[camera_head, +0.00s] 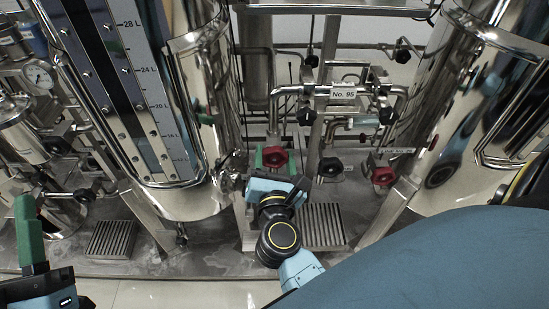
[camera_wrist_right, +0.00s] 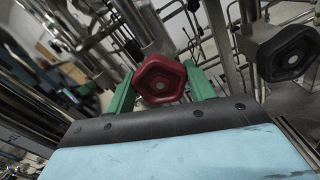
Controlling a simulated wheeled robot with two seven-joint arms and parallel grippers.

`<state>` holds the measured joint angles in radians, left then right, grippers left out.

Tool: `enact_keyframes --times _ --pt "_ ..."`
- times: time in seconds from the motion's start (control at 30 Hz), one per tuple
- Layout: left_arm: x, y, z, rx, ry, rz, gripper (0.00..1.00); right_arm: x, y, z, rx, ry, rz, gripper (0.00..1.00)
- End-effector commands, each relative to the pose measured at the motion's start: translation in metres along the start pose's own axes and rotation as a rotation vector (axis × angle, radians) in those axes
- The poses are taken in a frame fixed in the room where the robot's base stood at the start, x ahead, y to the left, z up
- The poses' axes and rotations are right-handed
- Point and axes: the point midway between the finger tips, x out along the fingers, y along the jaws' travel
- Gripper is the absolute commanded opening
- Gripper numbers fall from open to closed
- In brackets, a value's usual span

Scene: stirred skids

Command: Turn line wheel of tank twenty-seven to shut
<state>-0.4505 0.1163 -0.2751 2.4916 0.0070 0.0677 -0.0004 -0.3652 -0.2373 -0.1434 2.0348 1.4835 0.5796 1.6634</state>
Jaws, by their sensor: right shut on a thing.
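My right gripper (camera_head: 272,160) has its green fingers on either side of a red hand wheel (camera_head: 275,156) low on the pipework, right of the sight-glass tank. In the right wrist view, the red wheel (camera_wrist_right: 160,80) sits between the two green fingers of the right gripper (camera_wrist_right: 161,88), which is shut on it. No label reading twenty-seven is legible. My left gripper (camera_head: 30,235) is at the lower left edge, away from the wheels; one green finger shows clearly and its opening cannot be told.
A black wheel (camera_head: 330,167) and another red wheel (camera_head: 383,175) stand to the right. A tag reading No. 95 (camera_head: 343,92) hangs above. Shiny tanks (camera_head: 480,80) flank the pipes. Floor grates (camera_head: 323,226) lie below.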

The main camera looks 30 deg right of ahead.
Motion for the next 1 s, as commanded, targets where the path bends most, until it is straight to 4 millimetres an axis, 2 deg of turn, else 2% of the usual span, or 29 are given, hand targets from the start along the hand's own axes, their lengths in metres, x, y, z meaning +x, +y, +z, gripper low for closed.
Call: enact_keyframes --times 0.2,0.23,0.37,0.7,1.0 --pt "0.000 0.000 0.000 0.000 -0.001 0.000 0.36 0.000 0.000 0.001 0.004 -0.001 0.000 0.31" --pt "0.000 0.000 0.000 0.000 -0.001 0.000 0.36 0.000 0.000 0.001 0.004 -0.001 0.000 0.57" --pt "0.000 0.000 0.000 0.000 -0.002 0.000 0.36 0.000 0.000 0.001 0.003 -0.002 0.000 0.74" --pt "0.000 0.000 0.001 0.000 -0.004 0.000 0.36 -0.004 0.000 0.001 0.000 -0.001 0.000 0.75" --pt "0.001 0.000 0.002 0.000 -0.021 -0.001 0.36 -0.051 0.000 0.001 -0.002 0.001 0.001 0.75"
